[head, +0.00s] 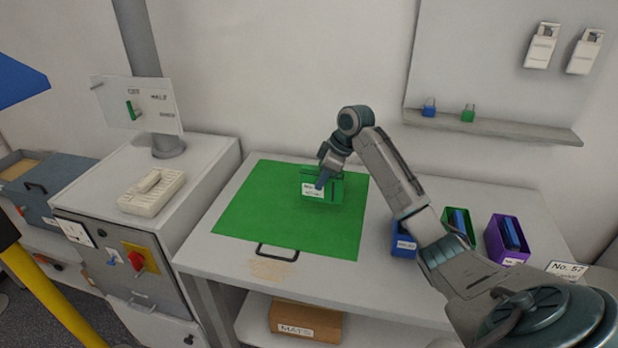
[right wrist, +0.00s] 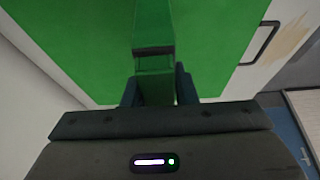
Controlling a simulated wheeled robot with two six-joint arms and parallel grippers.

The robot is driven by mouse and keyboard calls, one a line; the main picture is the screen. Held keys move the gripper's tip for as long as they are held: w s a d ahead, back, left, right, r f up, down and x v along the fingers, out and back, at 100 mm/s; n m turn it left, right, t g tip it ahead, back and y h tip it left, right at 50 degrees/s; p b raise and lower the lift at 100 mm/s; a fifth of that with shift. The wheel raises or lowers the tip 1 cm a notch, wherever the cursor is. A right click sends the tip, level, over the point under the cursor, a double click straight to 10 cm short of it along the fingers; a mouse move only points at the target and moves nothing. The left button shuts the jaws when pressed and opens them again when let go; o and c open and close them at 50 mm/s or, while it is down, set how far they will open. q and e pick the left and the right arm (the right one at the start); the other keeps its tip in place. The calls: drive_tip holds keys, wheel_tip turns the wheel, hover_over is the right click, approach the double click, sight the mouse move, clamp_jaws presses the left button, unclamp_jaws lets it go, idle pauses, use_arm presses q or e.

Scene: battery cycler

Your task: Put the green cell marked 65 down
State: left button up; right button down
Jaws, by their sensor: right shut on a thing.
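The green cell (head: 336,192) with a white label is at my right gripper (head: 324,178) in the head view; the label's writing is too small to read. In the right wrist view, my right gripper (right wrist: 158,88) is shut on the cell (right wrist: 154,66), one dark finger on each side. The cell is over the upper right part of the green mat (head: 270,215). I cannot tell whether its lower edge touches the mat. My left gripper is not in view.
Blue (head: 403,245), green (head: 449,214) and purple (head: 497,243) bins stand right of the mat, partly behind my right arm. A grey cabinet (head: 150,235) with a red knob stands left. Most of the mat is bare. A shelf (head: 500,129) hangs behind.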

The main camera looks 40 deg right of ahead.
drive_tip(key=shift+w+a+f+p, duration=0.2)
drive_tip(key=shift+w+f+p, duration=0.3)
drive_tip(key=shift+w, duration=0.3)
drive_tip(key=shift+w+a+f+p, duration=0.2)
drive_tip(key=shift+w+f+p, duration=0.3)
drive_tip(key=shift+w, duration=0.35)
drive_tip(key=shift+w+a+f+p, duration=0.2)
drive_tip(key=shift+w+f+p, duration=0.2)
drive_tip(key=shift+w+f, duration=0.45)
drive_tip(key=shift+f, duration=0.05)
drive_tip(key=c, duration=1.2)
unclamp_jaws()
drive_tip(key=shift+f, duration=0.1)
drive_tip(key=shift+o, duration=0.2)
drive_tip(key=shift+d+r, duration=0.15)
drive_tip(key=shift+r, duration=0.2)
drive_tip(key=b+v, duration=0.3)
drive_tip(key=v, duration=0.8)
drive_tip(key=shift+s+r, duration=0.15)
drive_tip(key=shift+s, duration=0.1)
